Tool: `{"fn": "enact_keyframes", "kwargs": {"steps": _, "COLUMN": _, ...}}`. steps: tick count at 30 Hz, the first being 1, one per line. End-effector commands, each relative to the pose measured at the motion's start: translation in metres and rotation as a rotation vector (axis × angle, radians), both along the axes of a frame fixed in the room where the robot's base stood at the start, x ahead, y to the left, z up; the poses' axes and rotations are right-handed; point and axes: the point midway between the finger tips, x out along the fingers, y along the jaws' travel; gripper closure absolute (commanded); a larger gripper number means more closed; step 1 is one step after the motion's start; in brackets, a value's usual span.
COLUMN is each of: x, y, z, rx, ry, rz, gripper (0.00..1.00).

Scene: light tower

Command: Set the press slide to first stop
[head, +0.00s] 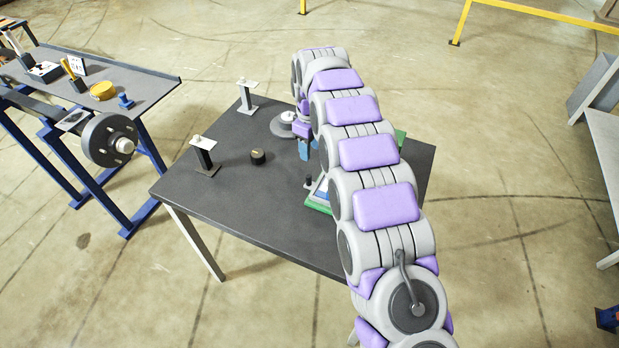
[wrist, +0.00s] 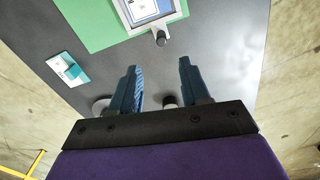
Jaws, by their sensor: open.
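In the wrist view a small pale plate with a teal block (wrist: 68,70) lies on the dark table left of my gripper (wrist: 158,64); it may be the press slide, but I cannot tell for sure. My gripper's two blue fingers are apart with nothing held between them. In the head view my gripper (head: 304,146) hangs over the table, partly hidden by my arm. The plate with the teal block cannot be made out there.
A green mat (wrist: 92,28) bears a screen device (wrist: 150,8), with a dark knob (wrist: 161,38) beside it. The dark table (head: 230,195) also bears two posts (head: 205,155) (head: 247,97), a black puck (head: 257,157) and a round grey base (head: 283,126). A blue-legged bench (head: 150,88) stands left.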

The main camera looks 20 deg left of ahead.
Motion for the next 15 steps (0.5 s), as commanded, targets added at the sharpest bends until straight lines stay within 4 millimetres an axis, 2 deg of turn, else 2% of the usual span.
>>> {"fn": "enact_keyframes", "kwargs": {"steps": 1, "x": -0.001, "y": 0.002, "z": -0.014, "rx": -0.002, "ry": 0.003, "rz": 0.001, "gripper": 0.54}}
{"fn": "enact_keyframes", "kwargs": {"steps": 3, "x": -0.001, "y": 0.003, "z": -0.028, "rx": -0.005, "ry": 0.003, "rz": 0.001, "gripper": 0.54}}
{"fn": "enact_keyframes", "kwargs": {"steps": 15, "x": -0.001, "y": 0.001, "z": -0.104, "rx": -0.002, "ry": 0.003, "rz": 0.000, "gripper": 0.54}}
